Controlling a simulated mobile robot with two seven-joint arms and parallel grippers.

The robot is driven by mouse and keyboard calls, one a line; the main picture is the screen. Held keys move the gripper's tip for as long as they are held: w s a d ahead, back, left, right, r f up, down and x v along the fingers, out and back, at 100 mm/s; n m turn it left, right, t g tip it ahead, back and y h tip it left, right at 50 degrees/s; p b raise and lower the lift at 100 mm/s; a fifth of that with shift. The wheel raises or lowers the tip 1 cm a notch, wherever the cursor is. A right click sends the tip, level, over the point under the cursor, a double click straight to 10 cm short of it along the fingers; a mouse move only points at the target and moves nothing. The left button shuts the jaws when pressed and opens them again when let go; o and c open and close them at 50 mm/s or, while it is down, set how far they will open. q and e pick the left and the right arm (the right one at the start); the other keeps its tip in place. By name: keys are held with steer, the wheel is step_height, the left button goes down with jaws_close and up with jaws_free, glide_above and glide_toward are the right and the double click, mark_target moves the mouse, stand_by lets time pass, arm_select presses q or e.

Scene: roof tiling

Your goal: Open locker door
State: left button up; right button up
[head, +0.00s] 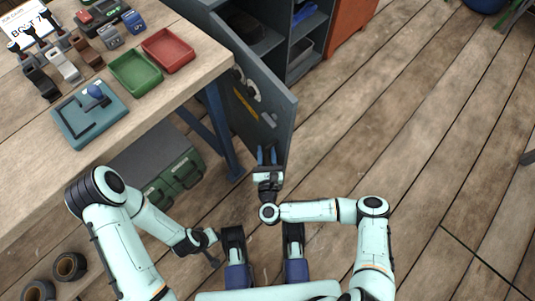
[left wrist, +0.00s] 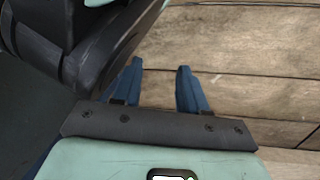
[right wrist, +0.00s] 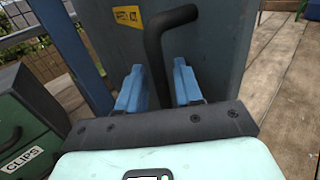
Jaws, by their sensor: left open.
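The grey locker door (head: 277,105) stands swung out, with the locker's inside (head: 262,38) showing behind it. In the right wrist view a black bent handle (right wrist: 158,50) sticks out from the door (right wrist: 215,50), which also bears a yellow label. My right gripper (head: 266,155) is at the door's near edge. My left gripper (head: 212,249) is low over the floor, left of my base. In the left wrist view its fingers (left wrist: 163,75) are apart and empty.
A workbench (head: 190,75) with red (head: 168,50) and green trays (head: 135,72) stands left of the door. A green toolbox (head: 178,180) is under it. Tape rolls (head: 70,266) lie at bottom left. The wooden floor to the right (head: 440,130) is mostly clear.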

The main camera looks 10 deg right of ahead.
steer(key=shift+s+f, duration=0.15)
steer(key=shift+s, duration=0.35)
arm_select(q)
steer(key=w+r+t+p, duration=0.1)
steer(key=w+r+p, duration=0.1)
steer(key=w+r, duration=0.2)
steer(key=shift+w+d+r+t, duration=0.3)
steer(key=shift+w+d+t, duration=0.1)
steer(key=shift+w, duration=0.1)
arm_select(e)
steer(key=s, duration=1.2)
steer(key=shift+s+a, duration=0.25)
